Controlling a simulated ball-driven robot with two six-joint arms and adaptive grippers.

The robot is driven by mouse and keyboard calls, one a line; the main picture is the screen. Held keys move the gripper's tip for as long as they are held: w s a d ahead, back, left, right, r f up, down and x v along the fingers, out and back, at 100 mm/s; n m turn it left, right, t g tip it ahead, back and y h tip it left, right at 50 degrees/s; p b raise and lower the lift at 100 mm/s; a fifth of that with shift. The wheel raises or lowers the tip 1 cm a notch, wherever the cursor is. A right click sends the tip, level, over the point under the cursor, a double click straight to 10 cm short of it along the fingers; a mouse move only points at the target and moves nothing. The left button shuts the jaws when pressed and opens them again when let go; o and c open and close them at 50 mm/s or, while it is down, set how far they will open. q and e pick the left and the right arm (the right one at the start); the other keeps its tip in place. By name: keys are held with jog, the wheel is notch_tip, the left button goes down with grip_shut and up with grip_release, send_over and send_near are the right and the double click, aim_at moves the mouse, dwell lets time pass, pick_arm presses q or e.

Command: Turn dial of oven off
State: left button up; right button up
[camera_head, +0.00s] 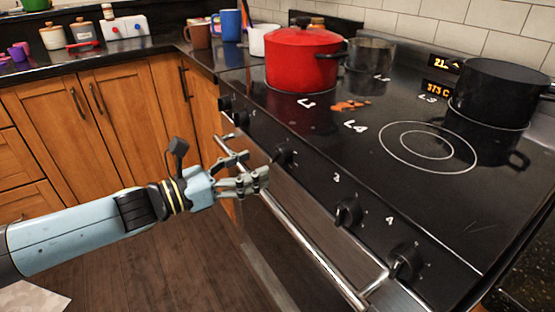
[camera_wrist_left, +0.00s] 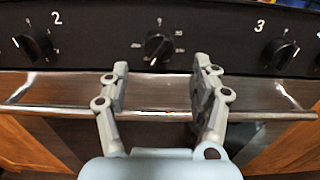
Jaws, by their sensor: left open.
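The oven dial (camera_head: 284,154) is a black knob on the stove's dark front panel, between the dials marked 2 and 3. In the left wrist view the dial (camera_wrist_left: 157,47) sits in the middle, with small marks around it. Its grip bar looks tilted off upright, but its exact setting is hard to read. My left gripper (camera_head: 253,167) is open and empty, just in front of the panel. In the wrist view its two fingers (camera_wrist_left: 160,75) stand apart on either side below the dial, not touching it. My right gripper is not in view.
A metal handle bar (camera_wrist_left: 250,114) runs along the oven front below the dials. Neighbouring dials (camera_head: 348,212) (camera_head: 405,262) stick out along the panel. A red pot (camera_head: 300,62) and a black pot (camera_head: 495,92) stand on the cooktop. Wooden cabinets (camera_head: 110,125) are at the left.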

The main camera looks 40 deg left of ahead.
aim_at(273, 159)
pick_arm(q)
jog(key=x, duration=0.4)
jog(key=shift+w+p, duration=0.3)
jog(key=shift+w, duration=0.1)
jog(key=shift+w+d, duration=0.35)
jog(key=shift+w, duration=0.25)
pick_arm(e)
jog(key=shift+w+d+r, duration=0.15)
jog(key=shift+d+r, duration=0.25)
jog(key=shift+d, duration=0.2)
pick_arm(q)
jog(key=c, duration=1.2)
